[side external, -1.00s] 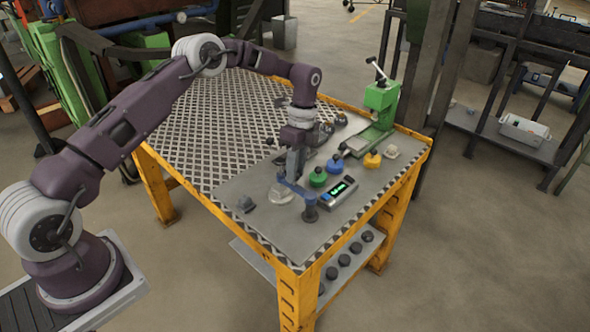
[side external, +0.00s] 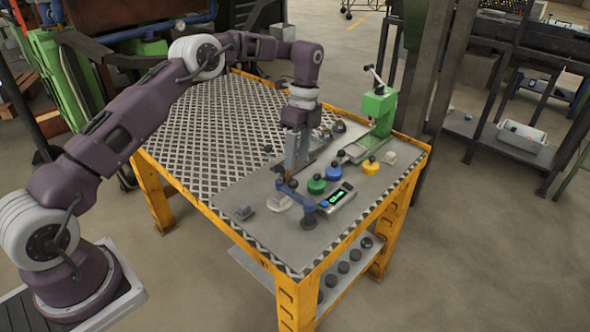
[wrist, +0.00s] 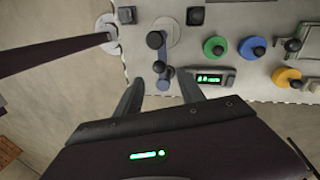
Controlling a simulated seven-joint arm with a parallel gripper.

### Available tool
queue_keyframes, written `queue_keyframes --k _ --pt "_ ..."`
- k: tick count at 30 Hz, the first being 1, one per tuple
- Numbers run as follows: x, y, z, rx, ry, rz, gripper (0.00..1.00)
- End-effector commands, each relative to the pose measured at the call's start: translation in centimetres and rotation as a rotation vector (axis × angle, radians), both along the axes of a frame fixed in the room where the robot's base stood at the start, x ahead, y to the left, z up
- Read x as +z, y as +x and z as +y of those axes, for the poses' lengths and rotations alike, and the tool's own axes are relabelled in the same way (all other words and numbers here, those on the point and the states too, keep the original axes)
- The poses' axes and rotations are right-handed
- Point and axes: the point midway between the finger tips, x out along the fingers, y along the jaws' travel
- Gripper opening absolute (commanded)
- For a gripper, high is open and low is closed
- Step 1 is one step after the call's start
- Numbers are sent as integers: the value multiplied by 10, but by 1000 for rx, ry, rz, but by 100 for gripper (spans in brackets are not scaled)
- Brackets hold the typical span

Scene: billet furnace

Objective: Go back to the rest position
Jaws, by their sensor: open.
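My gripper (side external: 292,176) hangs fingers-down above the grey work plate (side external: 250,240) on the table, by the blue lever fixture (side external: 297,195). In the wrist view its two fingers (wrist: 163,92) are spread apart with nothing held between them. The blue lever fixture (wrist: 162,72), with dark round knobs, shows beyond the fingertips. Whether a finger touches the fixture cannot be told. The fingers partly hide the plate behind them in the side view.
A green knob (side external: 316,186), a blue knob (side external: 332,173) and a yellow knob (side external: 370,167) stand right of my gripper. A lit display box (side external: 338,198) lies near the fixture. A green press (side external: 379,108) stands at the back right. The left tread-plate surface (side external: 195,140) is mostly clear.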

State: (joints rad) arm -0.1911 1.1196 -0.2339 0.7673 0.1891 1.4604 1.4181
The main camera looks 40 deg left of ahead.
Motion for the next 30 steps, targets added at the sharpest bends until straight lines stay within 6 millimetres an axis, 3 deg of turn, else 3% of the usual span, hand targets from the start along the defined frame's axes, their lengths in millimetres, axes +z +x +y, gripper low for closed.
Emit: queue_keyframes --k 11,14,16,20,24,27,30 --pt "11 1 0 4 3 -3 46" --pt "43 -5 -7 55 30 -40 46" --pt "85 -19 -15 138 61 -93 46" --pt "164 -72 -31 364 108 -217 46" --pt "221 -157 -43 656 101 -354 46" --pt "236 -225 -49 884 52 -441 46" --pt "231 -287 -52 1098 -27 -502 46"
